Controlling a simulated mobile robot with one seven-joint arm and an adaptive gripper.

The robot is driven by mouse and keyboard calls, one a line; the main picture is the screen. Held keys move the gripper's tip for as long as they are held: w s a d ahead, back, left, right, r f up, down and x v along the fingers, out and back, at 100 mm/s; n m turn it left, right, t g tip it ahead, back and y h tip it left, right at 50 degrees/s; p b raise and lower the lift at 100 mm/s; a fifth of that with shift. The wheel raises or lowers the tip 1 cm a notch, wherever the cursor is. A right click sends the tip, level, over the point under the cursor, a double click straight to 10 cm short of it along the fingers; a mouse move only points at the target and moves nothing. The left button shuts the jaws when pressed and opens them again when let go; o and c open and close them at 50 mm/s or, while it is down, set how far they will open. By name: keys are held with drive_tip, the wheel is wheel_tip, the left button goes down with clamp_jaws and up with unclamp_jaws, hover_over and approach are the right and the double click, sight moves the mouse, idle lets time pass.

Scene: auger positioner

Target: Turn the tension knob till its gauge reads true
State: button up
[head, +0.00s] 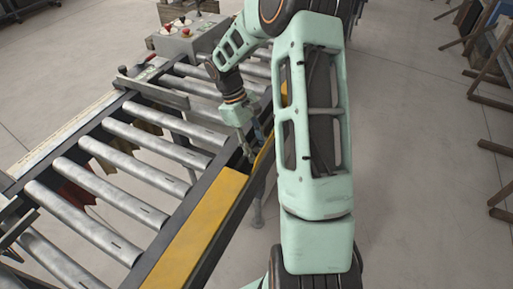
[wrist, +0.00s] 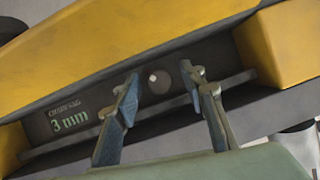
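A dark recessed panel with a pale-green "3 mm" marking (wrist: 70,122) shows in the wrist view; smaller lettering above it is too blurred to read. A small round grey knob-like part (wrist: 159,81) with a pale spot is set in this panel, right of the marking. My gripper (wrist: 160,80) is open, with one finger to each side of the round part and visible gaps between. In the head view my gripper (head: 252,148) is down at the conveyor's near side rail; the round part cannot be made out there. No gauge needle is visible.
Yellow guards (wrist: 120,50) border the recess above and at both ends. In the head view, a roller conveyor (head: 150,181) lies left of my arm, with a control box (head: 190,38) at its far end. Wooden frames (head: 490,75) stand at right; the floor between is clear.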

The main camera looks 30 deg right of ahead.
clamp_jaws()
drive_tip(key=shift+n+h, duration=0.3)
drive_tip(key=shift+n, duration=0.4)
unclamp_jaws()
drive_tip(key=shift+r, duration=0.1)
drive_tip(key=v, duration=1.1)
drive_tip(key=shift+a+r, duration=0.15)
drive_tip(key=shift+r, duration=0.25)
